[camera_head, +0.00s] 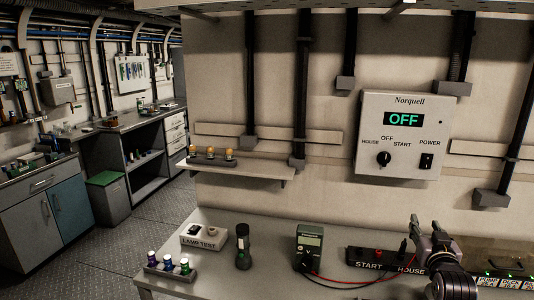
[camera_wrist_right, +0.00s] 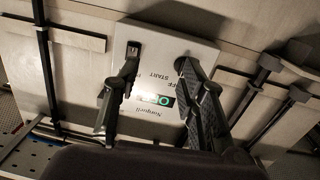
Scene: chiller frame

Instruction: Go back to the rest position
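My right gripper (camera_head: 427,226) is in the lower right of the head view, above the bench and below the wall panel. In the right wrist view my right gripper (camera_wrist_right: 157,72) shows two fingers well apart with nothing between them. The white Norquell panel (camera_head: 402,135) hangs on the wall. Its display (camera_head: 404,119) reads OFF. It has a round black knob (camera_head: 383,158) and a black power switch (camera_head: 427,161). The panel (camera_wrist_right: 147,60) also shows upside down behind the fingers in the right wrist view. My left gripper is not in view.
On the bench (camera_head: 215,275) stand a lamp test box (camera_head: 204,237), a flashlight (camera_head: 243,247), a multimeter (camera_head: 309,247) with red and black leads, and a black START/HOUSE strip (camera_head: 369,262). A shelf (camera_head: 240,169) holds several small bulbs. Open floor (camera_head: 155,222) lies at left.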

